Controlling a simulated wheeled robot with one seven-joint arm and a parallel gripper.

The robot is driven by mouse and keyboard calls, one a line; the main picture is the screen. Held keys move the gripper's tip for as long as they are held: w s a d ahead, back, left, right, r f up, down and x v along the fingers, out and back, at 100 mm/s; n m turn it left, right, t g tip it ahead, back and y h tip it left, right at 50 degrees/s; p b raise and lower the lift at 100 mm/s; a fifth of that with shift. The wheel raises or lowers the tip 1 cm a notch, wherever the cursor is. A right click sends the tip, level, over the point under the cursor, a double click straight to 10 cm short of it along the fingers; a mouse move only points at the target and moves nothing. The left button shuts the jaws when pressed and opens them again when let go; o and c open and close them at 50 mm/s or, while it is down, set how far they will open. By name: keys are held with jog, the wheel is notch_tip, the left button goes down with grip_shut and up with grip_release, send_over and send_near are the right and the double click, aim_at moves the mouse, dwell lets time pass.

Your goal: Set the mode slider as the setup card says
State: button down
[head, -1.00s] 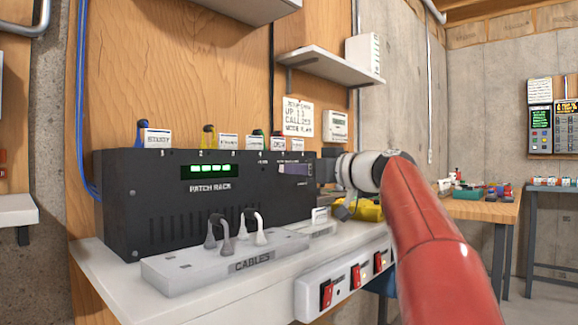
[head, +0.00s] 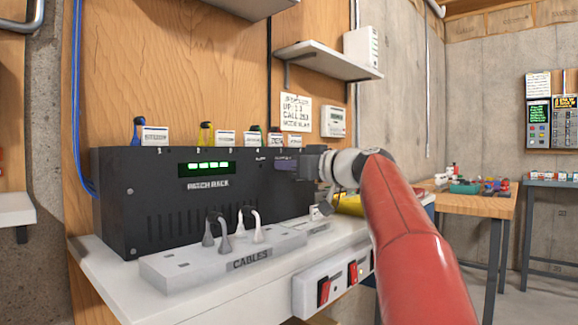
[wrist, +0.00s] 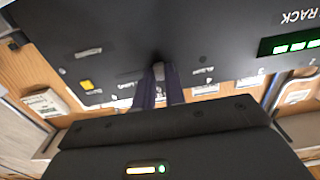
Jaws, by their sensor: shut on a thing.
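The black patch rack (head: 150,210) stands on a white shelf, with a lit green display on its front. My gripper (head: 291,164) reaches in from the right to the rack's right front. In the wrist view, which shows the rack upside down, its two dark fingers (wrist: 160,88) are closed around a small grey slider knob (wrist: 158,68) on the front panel. The fingers hide most of the knob and its track, and the labels beside it are too blurred to read. The setup card (head: 296,112) hangs on the wood panel; its lowest line starts with MODE, the rest is unclear.
A grey cable block (head: 215,262) with several plugs lies in front of the rack. A white power strip (head: 310,288) with red switches runs along the shelf edge. Labelled tags (head: 154,136) stand along the rack top. A yellow item (head: 350,205) lies below my wrist.

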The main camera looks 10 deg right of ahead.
jog(key=shift+w+d+p, duration=0.45)
jog(key=shift+w+d, duration=0.4)
jog(key=shift+d, duration=0.3)
jog(key=c, duration=1.4)
grip_release()
jog(key=shift+c, duration=0.2)
jog(key=shift+s, duration=0.1)
jog(key=b+v, duration=0.2)
jog(key=v, duration=0.5)
jog(key=shift+s+d, duration=0.2)
jog(key=shift+s, duration=0.05)
